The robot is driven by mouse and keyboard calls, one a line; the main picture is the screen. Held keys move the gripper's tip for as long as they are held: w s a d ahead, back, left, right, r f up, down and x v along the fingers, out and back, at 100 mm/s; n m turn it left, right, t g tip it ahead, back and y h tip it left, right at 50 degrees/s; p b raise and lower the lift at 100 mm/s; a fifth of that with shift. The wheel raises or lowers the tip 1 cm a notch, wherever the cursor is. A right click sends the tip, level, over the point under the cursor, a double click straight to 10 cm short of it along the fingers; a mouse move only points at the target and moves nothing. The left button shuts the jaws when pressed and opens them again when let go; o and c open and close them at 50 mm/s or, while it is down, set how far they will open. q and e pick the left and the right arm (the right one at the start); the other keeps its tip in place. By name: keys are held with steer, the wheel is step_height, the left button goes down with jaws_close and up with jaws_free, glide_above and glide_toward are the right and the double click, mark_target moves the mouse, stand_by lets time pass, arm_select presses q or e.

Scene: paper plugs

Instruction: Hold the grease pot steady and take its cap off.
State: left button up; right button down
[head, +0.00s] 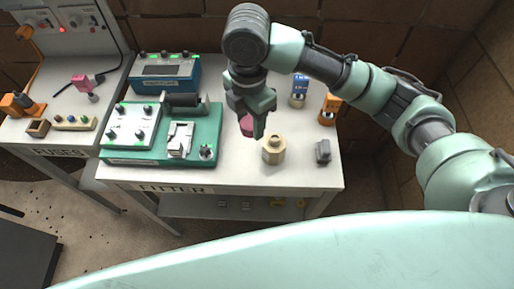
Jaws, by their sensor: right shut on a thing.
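The grease pot (273,150) is a tan, round pot with a narrower tan neck. It stands upright near the front edge of the FITTER table. A small pink-red piece (247,127), which looks like its cap, is at my right gripper (254,122), up and left of the pot in the picture and apart from its neck. The right gripper points down and is shut on this piece; its fingers hide part of it. My left gripper is not in view, and nothing is seen holding the pot.
On the FITTER table (225,177), a green fixture board (150,155) and a blue instrument (164,75) stand left. A blue-labelled container (299,88), an orange item (329,108) and a small grey block (323,151) stand right. Bare tabletop lies around the pot.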

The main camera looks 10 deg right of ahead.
steer(key=p, duration=0.1)
glide_above(252, 160)
step_height(252, 160, down, 10)
steer(key=shift+f, duration=0.65)
steer(key=shift+f+p, duration=0.35)
steer(key=shift+f, duration=1.6)
steer(key=shift+f, duration=0.15)
steer(key=c, duration=0.8)
jaws_free()
